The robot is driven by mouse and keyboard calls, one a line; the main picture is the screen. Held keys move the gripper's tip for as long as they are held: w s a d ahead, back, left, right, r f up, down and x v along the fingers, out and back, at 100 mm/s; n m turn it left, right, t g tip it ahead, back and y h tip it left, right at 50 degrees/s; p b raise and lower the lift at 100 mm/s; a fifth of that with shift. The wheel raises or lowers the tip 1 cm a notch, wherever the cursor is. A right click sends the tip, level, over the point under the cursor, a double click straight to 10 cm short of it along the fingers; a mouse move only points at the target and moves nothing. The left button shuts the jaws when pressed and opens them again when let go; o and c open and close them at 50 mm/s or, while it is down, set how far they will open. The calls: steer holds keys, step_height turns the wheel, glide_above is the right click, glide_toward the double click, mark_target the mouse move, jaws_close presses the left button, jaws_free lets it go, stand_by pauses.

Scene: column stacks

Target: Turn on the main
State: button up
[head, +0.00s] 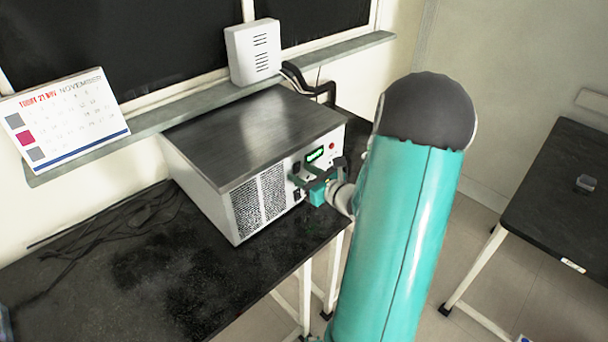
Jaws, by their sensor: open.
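A metal box-shaped device (260,135) with a dark grey top stands on the black table. Its front panel has a green lit display (314,155), a small red button or light (332,146) and two perforated grilles. A dark switch (297,195) shows low on the panel, beside my gripper. My gripper (305,176) is at the right part of the front panel, its dark fingers apart and close to the panel. I cannot tell whether they touch it. My teal arm and the gripper hide part of the panel's lower right.
The black table (130,275) has loose dark cables (110,225) at its left. A calendar (62,122) and a white vented box (253,52) stand on the sill behind. Floor shows between the tables.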

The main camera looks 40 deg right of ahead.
steer(key=s+r, duration=0.1)
steer(key=s, duration=1.2)
steer(key=shift+s+d+r, duration=0.2)
steer(key=shift+s+r, duration=0.1)
steer(key=shift+r, duration=0.1)
steer(key=w+a+r+n+g+y, duration=0.1)
steer(key=a+r+n+g+y, duration=0.15)
steer(key=a+n, duration=0.45)
steer(key=w+a+r+n+g+y, duration=0.15)
steer(key=a+n+g, duration=0.3)
steer(key=a, duration=0.55)
steer(key=a+r+n+g+y, duration=0.1)
steer(key=a+n+g+y, duration=0.2)
steer(key=a+n, duration=0.45)
steer(key=s+a+r+n+h, duration=0.5)
steer(key=a+r+n+h, duration=0.2)
steer(key=n, duration=0.9)
steer(key=shift+s+r+n+g+h, duration=0.3)
steer(key=shift+r+g, duration=0.1)
steer(key=shift+r, duration=0.25)
